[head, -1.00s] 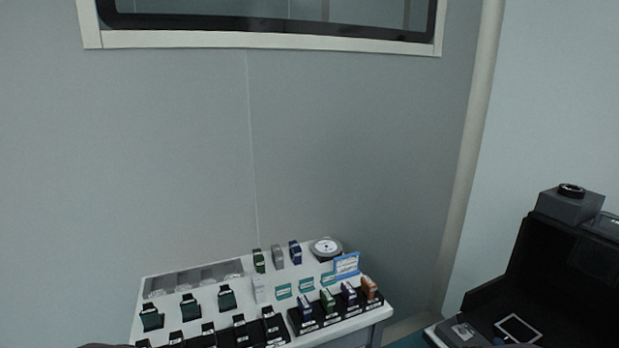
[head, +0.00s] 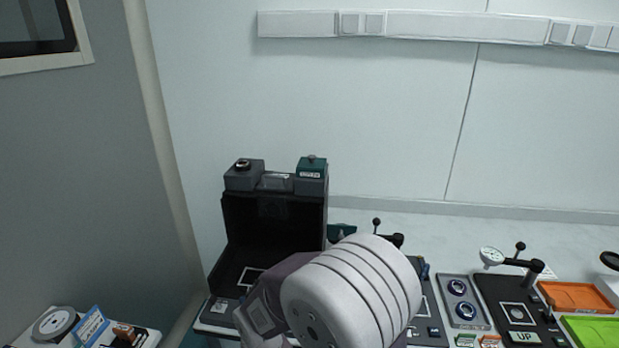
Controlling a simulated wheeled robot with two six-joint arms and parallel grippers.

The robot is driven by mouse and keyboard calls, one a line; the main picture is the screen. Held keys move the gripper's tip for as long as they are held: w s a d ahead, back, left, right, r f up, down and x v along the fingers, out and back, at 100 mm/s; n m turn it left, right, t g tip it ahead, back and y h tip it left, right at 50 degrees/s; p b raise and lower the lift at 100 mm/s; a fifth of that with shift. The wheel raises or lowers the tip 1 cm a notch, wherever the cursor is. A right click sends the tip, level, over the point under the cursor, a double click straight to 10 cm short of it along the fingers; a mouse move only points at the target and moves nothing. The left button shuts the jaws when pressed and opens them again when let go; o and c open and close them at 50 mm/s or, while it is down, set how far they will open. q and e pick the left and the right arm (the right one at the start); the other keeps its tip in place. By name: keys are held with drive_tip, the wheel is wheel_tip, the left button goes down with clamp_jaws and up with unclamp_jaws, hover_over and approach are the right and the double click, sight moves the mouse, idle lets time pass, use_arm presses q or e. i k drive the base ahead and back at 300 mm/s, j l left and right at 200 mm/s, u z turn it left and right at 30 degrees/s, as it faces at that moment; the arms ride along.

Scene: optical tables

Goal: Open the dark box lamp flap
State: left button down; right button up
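The dark box (head: 275,215) stands left of the middle in the head view. It is a black open-fronted housing, and its dark inside shows. A grey unit with a round black top piece (head: 243,174) and a green labelled unit (head: 311,175) sit on its top. I cannot tell which part is the lamp flap. A white-framed square (head: 250,277) lies on its floor. A large white and grey part of my arm covers the box's lower right front. Neither gripper's fingers show.
A white table corner (head: 25,335) shows at lower left.

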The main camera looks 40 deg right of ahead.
sight(272, 181)
drive_tip(key=z, duration=1.25)
